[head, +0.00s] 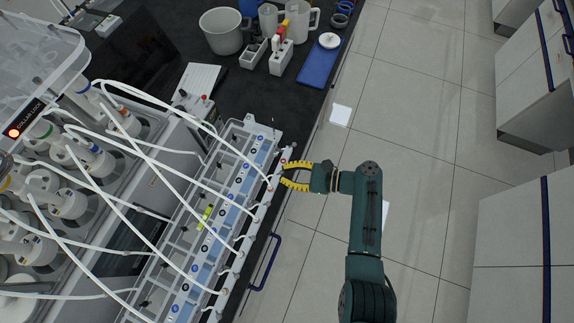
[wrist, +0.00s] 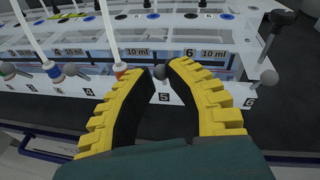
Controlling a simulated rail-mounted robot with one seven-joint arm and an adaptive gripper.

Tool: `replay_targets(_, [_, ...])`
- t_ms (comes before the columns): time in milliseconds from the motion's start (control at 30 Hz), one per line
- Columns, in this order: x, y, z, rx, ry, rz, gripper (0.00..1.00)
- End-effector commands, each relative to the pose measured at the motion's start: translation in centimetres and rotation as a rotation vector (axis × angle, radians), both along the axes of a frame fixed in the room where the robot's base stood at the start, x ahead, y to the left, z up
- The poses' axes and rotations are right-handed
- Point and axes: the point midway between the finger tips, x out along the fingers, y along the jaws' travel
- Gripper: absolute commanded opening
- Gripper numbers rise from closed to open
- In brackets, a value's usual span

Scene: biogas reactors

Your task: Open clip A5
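My gripper (head: 284,174) has yellow ribbed fingers and reaches from the right to the front rail of the long clear rack (head: 262,127). In the wrist view my gripper (wrist: 160,75) is open, its fingertips apart on either side of a grey ball knob (wrist: 161,72). I cannot tell whether a fingertip touches it. Just left of the knob, a white tube enters a clip with an orange-red ring (wrist: 120,68); I take this as clip A5. The labels 4 (wrist: 88,92) and 6 (wrist: 250,102) show on either side.
A neighbouring clip with a blue ring (wrist: 49,68) and a dark knob (wrist: 268,78) flank the spot. White tubes (head: 150,97) arch over the rack to the bottles at left. A blue handle (head: 265,263) juts out below the bench edge.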

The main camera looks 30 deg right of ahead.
Motion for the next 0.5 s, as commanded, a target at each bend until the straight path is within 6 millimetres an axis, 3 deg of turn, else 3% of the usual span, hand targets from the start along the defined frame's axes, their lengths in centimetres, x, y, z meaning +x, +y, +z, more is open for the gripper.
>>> replay_targets(367, [0.0, -0.2, 0.3, -0.001, -0.005, -0.001, 0.28])
replay_targets(500, [-1.3, -1.6, 0.6, -0.002, -0.004, -0.004, 0.28])
